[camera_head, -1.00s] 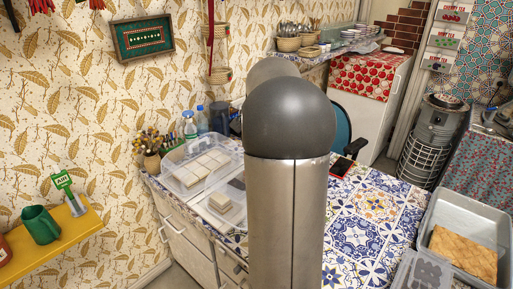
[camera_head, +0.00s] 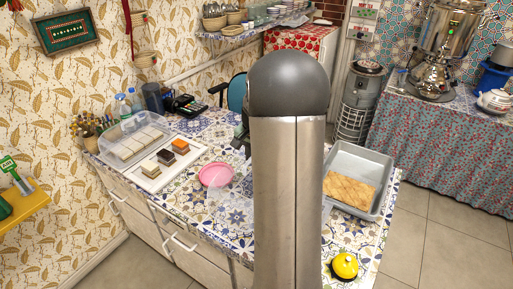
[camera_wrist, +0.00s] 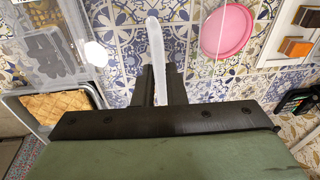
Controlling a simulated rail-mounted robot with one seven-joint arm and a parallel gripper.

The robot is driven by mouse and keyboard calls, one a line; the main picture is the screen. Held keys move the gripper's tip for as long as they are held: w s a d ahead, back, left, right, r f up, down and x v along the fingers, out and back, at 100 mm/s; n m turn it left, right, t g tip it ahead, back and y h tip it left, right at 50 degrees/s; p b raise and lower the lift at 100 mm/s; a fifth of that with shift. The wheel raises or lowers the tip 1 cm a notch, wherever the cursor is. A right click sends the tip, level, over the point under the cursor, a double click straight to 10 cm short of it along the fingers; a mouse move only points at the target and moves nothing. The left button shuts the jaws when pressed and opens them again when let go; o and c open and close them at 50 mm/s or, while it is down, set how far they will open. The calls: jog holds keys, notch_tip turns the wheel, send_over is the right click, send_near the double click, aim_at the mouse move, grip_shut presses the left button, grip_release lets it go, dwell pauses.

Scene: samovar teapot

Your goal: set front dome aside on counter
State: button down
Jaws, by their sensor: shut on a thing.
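My gripper (camera_wrist: 158,85) is shut on a pale translucent strip of the clear front dome (camera_wrist: 155,45), in the wrist view. The dome is over the tiled counter; its outline is faint, and I cannot tell whether it touches the counter. In the head view, a faint clear shape, probably this dome (camera_head: 232,206), shows near the pink plate, partly behind my arm. My arm hides the gripper there. The front white tray (camera_head: 148,183) is uncovered, with several cake pieces on it. The blue-patterned counter (camera_head: 205,228) runs under everything.
Another clear dome (camera_head: 118,132) covers pale pieces at the back left. A pink plate (camera_head: 216,174) lies mid-counter. A grey tray (camera_head: 375,158) with a golden pastry and a yellow pot (camera_head: 345,266) stand right of my arm. A card terminal (camera_head: 186,104) is at the back.

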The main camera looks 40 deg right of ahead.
jog(key=shift+s+f, duration=0.1)
jog(key=shift+s, duration=0.1)
jog(key=shift+f, duration=0.2)
notch_tip(320, 180, down, 8)
jog(key=b, duration=0.6)
jog(key=shift+f, duration=0.25)
jog(key=shift+w+f+b, duration=0.1)
jog(key=shift+f+b, duration=0.15)
jog(key=shift+b, duration=0.1)
jog(key=c, duration=1.4)
grip_release()
